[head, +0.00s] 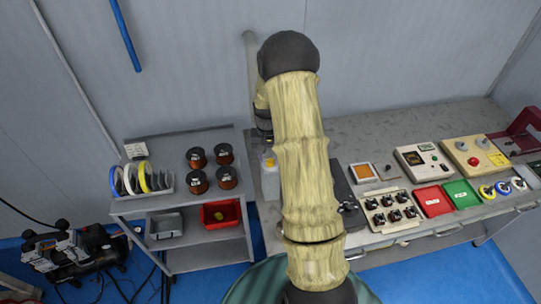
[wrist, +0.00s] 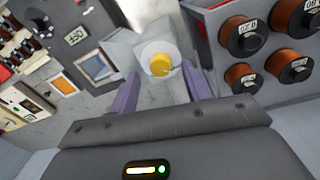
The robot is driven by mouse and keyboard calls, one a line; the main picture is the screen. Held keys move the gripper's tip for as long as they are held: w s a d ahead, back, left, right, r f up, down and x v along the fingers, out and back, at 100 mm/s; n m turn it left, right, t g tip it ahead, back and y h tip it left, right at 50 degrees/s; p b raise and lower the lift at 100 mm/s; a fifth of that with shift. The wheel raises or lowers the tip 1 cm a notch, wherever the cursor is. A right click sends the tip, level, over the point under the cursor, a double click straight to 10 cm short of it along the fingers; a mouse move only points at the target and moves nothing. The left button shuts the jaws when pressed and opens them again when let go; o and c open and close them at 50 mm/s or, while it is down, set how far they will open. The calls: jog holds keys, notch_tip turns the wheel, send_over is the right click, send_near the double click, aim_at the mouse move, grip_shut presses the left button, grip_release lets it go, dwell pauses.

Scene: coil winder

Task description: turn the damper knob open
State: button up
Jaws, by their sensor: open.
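A yellow knob (wrist: 160,65), which looks like the damper knob, sits on a pale round collar on a grey box (wrist: 125,48). In the wrist view it lies just beyond and between my two purple fingertips. My gripper (wrist: 161,88) is open, with nothing between its fingers and no clear contact with the knob. In the head view the knob (head: 269,161) shows at the left edge of my arm, on the light grey box. My arm hides my fingers there, and I cannot tell the knob's angle.
A cart (head: 178,140) with several copper spools stands left of the bench. The bench (head: 385,127) carries a switch panel (head: 390,210), red and green blocks and control boxes to the right. A grey pipe (head: 250,75) rises along the wall behind my arm.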

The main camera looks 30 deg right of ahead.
aim_at(270, 163)
jog(key=shift+f, duration=1.15)
jog(key=c, duration=1)
